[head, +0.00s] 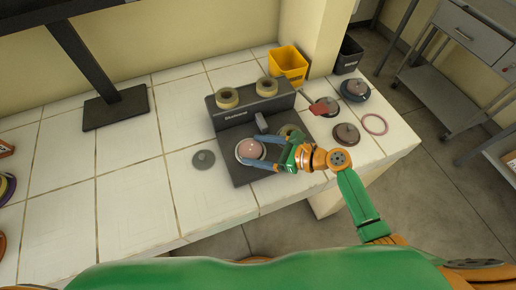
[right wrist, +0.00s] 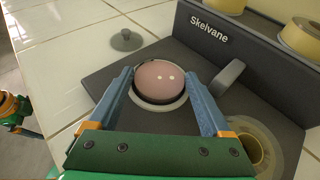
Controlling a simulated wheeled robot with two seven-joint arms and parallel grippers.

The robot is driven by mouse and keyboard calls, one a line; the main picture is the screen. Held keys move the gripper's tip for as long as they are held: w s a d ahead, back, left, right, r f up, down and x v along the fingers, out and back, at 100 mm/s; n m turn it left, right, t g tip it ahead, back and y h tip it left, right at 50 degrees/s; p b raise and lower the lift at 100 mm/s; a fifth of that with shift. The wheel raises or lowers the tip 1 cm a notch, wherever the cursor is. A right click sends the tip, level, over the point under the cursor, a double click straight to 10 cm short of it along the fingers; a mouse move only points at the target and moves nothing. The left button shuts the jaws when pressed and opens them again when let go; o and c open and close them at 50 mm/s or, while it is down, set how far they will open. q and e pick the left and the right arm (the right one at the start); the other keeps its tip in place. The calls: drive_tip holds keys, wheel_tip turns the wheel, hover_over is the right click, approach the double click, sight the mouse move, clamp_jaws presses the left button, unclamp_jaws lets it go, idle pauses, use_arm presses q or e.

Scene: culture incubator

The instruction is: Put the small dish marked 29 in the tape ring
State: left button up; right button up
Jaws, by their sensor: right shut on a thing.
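A small round dish with a pink content (head: 250,148) is between the fingers of my right gripper (head: 258,151), which is shut on it. In the right wrist view the dish (right wrist: 160,81) shows two pale dots on top; no number is readable. It is level, over or within a pale ring (right wrist: 162,108) on the dark base (right wrist: 110,92). I cannot tell whether it rests on the base. The right gripper's blue fingers (right wrist: 164,98) flank the dish.
A dark stand marked Skelvane (head: 233,115) carries two tape rolls (head: 227,98), (head: 267,87). A further roll (right wrist: 247,152) lies on the base at right. A grey knobbed lid (head: 203,159) lies to the left. Several dishes (head: 346,134) and a pink ring (head: 375,124) are at right.

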drive_tip(key=o, duration=1.3)
drive_tip(key=shift+o, duration=0.2)
drive_tip(key=shift+s+d+r, duration=0.1)
drive_tip(key=shift+d+r, duration=0.05)
drive_tip(key=shift+d, duration=0.1)
drive_tip(key=v, duration=1)
drive_tip(key=shift+s+d, duration=0.2)
drive_tip(key=shift+d, duration=0.05)
drive_tip(key=shift+s+d+r, duration=0.2)
drive_tip(key=shift+d+r, duration=0.1)
drive_tip(key=shift+d, duration=0.1)
